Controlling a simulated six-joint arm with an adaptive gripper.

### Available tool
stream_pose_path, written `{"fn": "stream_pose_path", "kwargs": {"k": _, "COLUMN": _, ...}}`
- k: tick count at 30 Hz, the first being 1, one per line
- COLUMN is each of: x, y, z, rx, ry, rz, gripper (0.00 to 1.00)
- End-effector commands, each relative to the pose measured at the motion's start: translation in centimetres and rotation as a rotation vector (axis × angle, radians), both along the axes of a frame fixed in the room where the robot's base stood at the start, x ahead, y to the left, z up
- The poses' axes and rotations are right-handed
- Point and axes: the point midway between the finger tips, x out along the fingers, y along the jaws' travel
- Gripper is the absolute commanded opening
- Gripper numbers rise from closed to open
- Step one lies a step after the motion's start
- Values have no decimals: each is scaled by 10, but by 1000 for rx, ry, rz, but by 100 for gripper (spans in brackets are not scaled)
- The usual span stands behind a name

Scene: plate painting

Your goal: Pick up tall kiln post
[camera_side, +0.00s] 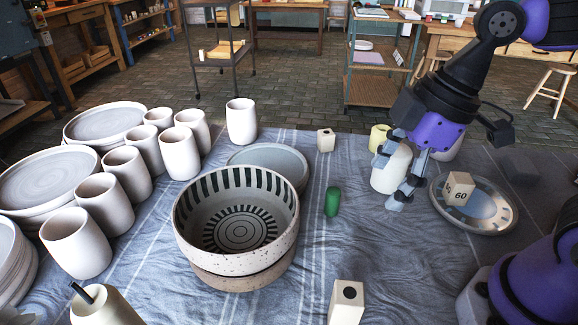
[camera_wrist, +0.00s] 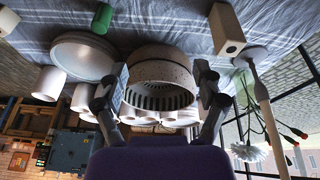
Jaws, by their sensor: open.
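A pale square post with a dark hole in its end (camera_side: 347,306) stands at the bottom centre of the side view, cut off by the frame edge; it looks like the tall kiln post. A similar holed post (camera_wrist: 225,25) shows at the upper right of the wrist view. A smaller cream block (camera_side: 326,140) stands farther back. My gripper (camera_side: 388,183) is open, in front of a white cup (camera_side: 391,165), far behind and right of the near post. In the wrist view the fingers (camera_wrist: 162,75) are spread with nothing held; a bowl shows beyond them.
A striped bowl (camera_side: 200,240) stands centre, with a green cylinder (camera_side: 332,201) to its right. Several cups and stacked plates (camera_side: 40,180) fill the left. A block marked 60 (camera_side: 459,188) sits on a plate (camera_side: 498,215) at right. Cloth between the green cylinder and near post is clear.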

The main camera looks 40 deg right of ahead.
Motion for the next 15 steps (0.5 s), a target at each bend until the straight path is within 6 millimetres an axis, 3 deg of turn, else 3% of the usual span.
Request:
{"fn": "stream_pose_path", "kwargs": {"k": 3, "x": -9, "y": 43, "z": -10, "rx": -7, "ry": 60, "rz": 597, "gripper": 78}}
{"fn": "stream_pose_path", "kwargs": {"k": 7, "x": -22, "y": 71, "z": -17, "rx": 34, "ry": 72, "rz": 1108, "gripper": 78}}
{"fn": "stream_pose_path", "kwargs": {"k": 10, "x": -29, "y": 81, "z": -21, "rx": 68, "ry": 68, "rz": 1334, "gripper": 78}}
{"fn": "stream_pose_path", "kwargs": {"k": 15, "x": -39, "y": 91, "z": -39, "rx": 90, "ry": 64, "rz": 1436, "gripper": 78}}
